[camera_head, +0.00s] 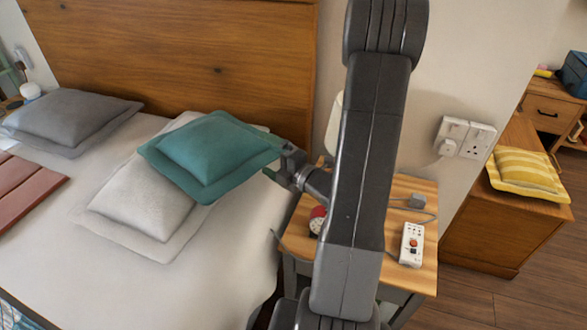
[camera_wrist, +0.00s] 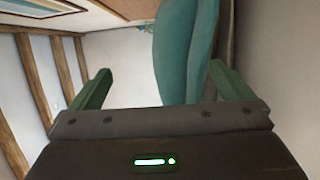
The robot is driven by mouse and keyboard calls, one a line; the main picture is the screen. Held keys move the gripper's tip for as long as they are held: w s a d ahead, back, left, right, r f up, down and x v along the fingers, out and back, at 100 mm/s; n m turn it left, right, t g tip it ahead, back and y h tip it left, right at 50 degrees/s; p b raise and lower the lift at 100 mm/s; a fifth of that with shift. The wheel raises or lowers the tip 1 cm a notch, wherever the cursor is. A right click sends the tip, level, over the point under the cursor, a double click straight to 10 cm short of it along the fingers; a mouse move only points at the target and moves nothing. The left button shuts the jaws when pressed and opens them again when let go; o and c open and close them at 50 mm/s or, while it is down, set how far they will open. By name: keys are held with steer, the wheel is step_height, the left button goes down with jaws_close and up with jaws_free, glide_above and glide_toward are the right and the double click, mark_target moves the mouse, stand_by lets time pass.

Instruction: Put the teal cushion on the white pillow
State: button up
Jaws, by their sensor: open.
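The teal cushion (camera_head: 212,155) lies over the upper right part of the white pillow (camera_head: 140,205), its right corner reaching past the pillow's edge. Whether it rests fully on the pillow is hard to tell. My gripper (camera_head: 285,168) is at the cushion's right corner. In the wrist view my gripper (camera_wrist: 158,72) is open, with the teal cushion (camera_wrist: 182,50) between its two green fingers, nearer the right one. A gap shows between the left finger and the cushion. The pillow's upper right part is hidden under the cushion.
A grey pillow (camera_head: 70,118) lies at the bed's left, near a red folded cloth (camera_head: 25,190). The wooden headboard (camera_head: 180,50) stands behind. Right of the bed, a nightstand (camera_head: 385,270) holds a red clock (camera_head: 317,220) and a white power strip (camera_head: 412,243). A yellow cushion (camera_head: 528,172) lies on a cabinet.

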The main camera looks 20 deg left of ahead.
steer(key=v, duration=1.2)
jaws_close()
stand_by(0.6)
